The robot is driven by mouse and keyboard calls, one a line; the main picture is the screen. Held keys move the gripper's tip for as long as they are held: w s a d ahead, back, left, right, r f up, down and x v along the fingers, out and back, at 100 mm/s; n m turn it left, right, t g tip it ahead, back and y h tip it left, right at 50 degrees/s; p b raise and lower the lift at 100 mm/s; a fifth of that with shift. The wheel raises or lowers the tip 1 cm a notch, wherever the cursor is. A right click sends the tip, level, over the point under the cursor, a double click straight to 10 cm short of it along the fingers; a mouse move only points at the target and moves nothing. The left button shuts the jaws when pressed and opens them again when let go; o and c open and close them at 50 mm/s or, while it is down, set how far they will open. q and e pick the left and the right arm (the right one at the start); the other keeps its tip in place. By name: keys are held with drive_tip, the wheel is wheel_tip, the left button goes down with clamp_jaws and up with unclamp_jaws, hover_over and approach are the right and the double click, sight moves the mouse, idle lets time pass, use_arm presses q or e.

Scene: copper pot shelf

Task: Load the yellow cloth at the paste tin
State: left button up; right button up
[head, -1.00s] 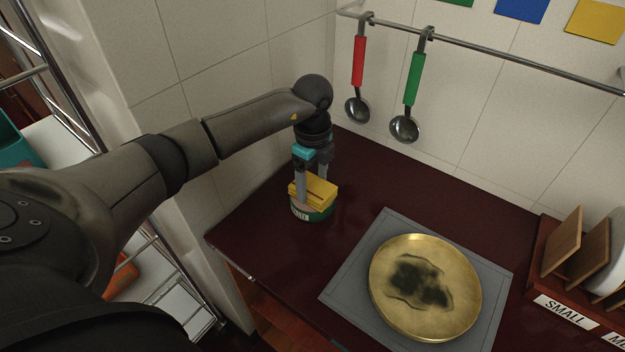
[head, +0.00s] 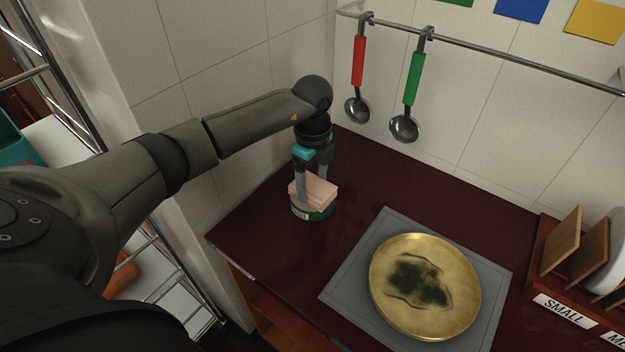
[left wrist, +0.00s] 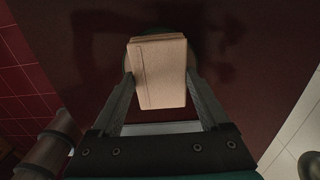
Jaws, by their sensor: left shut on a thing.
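The cloth (head: 318,191) is a folded pad, now pale pinkish-beige, held between the fingers of my left gripper (head: 314,187). It sits on top of the green paste tin (head: 316,213), touching it or just over its mouth; I cannot tell which. The tin stands on the dark red counter. In the left wrist view the cloth (left wrist: 159,72) lies between the two fingers, with the tin mostly hidden behind it. My right gripper is not in view.
A brass lid or pan (head: 425,285) with a dark stain lies on a grey mat (head: 347,284). A wooden rack (head: 570,300) marked SMALL stands at the right. A red ladle (head: 358,85) and a green ladle (head: 411,90) hang from the wall rail.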

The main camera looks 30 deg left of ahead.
sight(313, 185)
use_arm(q)
drive_tip(key=shift+s, duration=0.1)
idle(0.4)
wheel_tip(313, 185, up, 7)
drive_tip(key=p, duration=0.6)
drive_tip(key=shift+p, duration=0.35)
idle(0.5)
